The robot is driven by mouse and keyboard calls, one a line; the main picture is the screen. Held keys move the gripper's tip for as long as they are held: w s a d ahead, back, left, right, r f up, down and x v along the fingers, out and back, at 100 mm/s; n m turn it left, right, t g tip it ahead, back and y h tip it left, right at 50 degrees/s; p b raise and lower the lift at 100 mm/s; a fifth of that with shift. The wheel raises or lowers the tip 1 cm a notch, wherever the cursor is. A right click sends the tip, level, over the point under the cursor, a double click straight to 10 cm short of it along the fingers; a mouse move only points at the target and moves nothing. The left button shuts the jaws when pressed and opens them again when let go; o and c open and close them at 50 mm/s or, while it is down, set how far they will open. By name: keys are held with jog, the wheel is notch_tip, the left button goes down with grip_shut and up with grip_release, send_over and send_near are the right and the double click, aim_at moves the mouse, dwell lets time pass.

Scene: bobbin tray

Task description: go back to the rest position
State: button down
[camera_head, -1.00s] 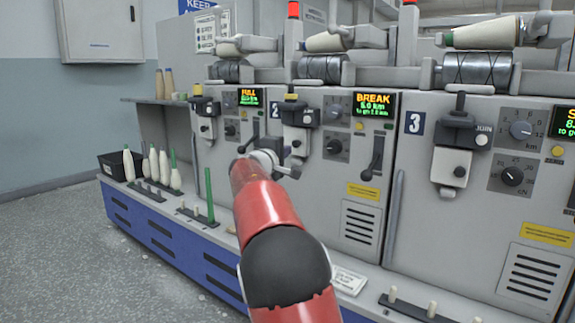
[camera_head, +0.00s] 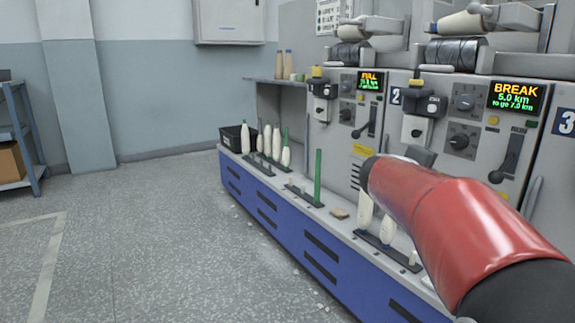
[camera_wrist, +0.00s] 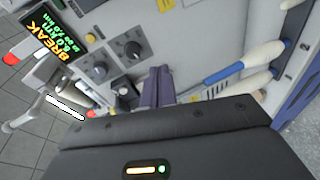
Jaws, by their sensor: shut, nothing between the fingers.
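My gripper (camera_wrist: 158,86) shows in the wrist view with its two slim fingers together and nothing between them. It is in front of the grey machine panel, beside knobs and a BREAK display (camera_wrist: 50,42). In the head view my red arm reaches from the lower right towards the panel. The arm mostly hides the gripper there. White bobbins (camera_head: 388,226) stand on a peg rail just left of and below the arm. Bobbins lie to the right of the fingers in the wrist view, one with a blue part (camera_wrist: 223,74), apart from them.
The machine's blue-fronted ledge (camera_head: 285,232) runs along the right. It carries a black bin (camera_head: 233,138), several bobbins and a green peg (camera_head: 318,178). A FULL display (camera_head: 370,82) is farther along. A blue shelf rack (camera_head: 22,130) stands far left.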

jog(key=s+a+f+m+g+y, duration=0.15)
jog(key=s+a+f+y, duration=0.35)
jog(key=s, duration=0.5)
jog(key=s+a+f+m+g+y+p, duration=0.1)
jog(key=s+a+f+m+y, duration=0.15)
jog(key=s+a+f, duration=0.7)
jog(key=s+a+f+m+g+y, duration=0.15)
jog(key=s+a+f+y, duration=0.3)
jog(key=s, duration=0.75)
notch_tip(320, 180, up, 13)
jog(key=p, duration=1.2)
jog(key=shift+w+d+r+p, duration=0.15)
jog(key=shift+w+r+p, duration=0.05)
jog(key=shift+w+p, duration=0.15)
